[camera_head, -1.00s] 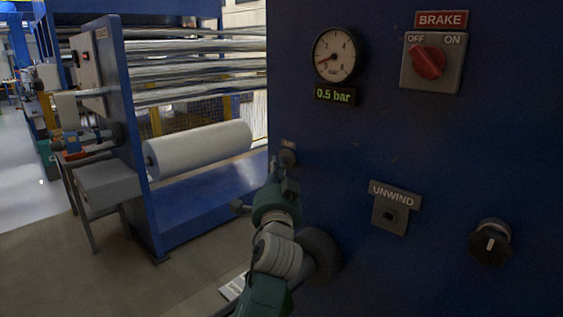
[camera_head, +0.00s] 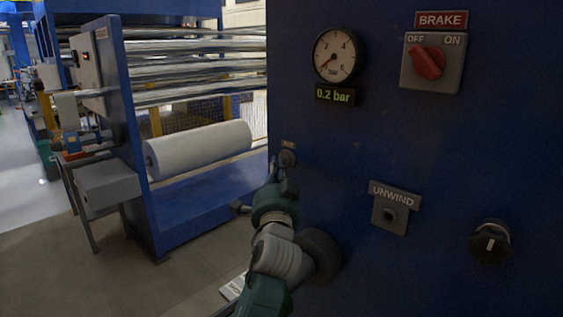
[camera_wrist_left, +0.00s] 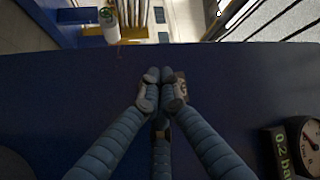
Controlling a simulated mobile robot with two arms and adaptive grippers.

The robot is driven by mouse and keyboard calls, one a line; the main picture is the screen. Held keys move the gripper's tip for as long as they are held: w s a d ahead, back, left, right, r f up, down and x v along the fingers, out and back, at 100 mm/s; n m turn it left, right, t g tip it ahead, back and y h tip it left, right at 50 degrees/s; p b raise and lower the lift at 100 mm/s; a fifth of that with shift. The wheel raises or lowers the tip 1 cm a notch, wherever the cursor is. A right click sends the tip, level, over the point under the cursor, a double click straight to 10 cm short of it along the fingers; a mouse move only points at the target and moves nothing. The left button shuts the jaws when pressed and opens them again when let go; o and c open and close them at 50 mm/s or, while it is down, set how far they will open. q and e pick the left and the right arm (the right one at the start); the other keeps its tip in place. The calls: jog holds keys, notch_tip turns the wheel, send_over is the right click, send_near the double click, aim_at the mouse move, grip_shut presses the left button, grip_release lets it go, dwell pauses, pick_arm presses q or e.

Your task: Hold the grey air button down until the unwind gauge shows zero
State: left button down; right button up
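The grey air button (camera_head: 287,157) is on the blue panel under a small "AIR" label. My left gripper (camera_head: 274,165) reaches up to it from below, its tip at the button; exact contact is hard to see. In the left wrist view its fingers (camera_wrist_left: 160,77) are closed together against the panel, with nothing visible held, and hide most of the button. The round gauge (camera_head: 335,54) has its needle low on the left, near zero, and the green display (camera_head: 335,96) below reads 0.2 bar. My right gripper is not in view.
On the blue panel (camera_head: 380,145) are the red brake switch (camera_head: 427,63), an "UNWIND" plate (camera_head: 391,209) and a black knob (camera_head: 490,243). Left of the panel is a machine with a white film roll (camera_head: 200,149). Open floor (camera_head: 185,280) lies at lower left.

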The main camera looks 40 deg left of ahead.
pick_arm(q)
jog(key=shift+s, duration=0.75)
jog(key=shift+s+p, duration=0.1)
jog(key=shift+p, duration=0.2)
jog(key=s, duration=0.3)
jog(key=s+p, duration=0.1)
jog(key=s, duration=0.1)
jog(key=shift+a, duration=0.25)
jog(key=shift+f, duration=0.1)
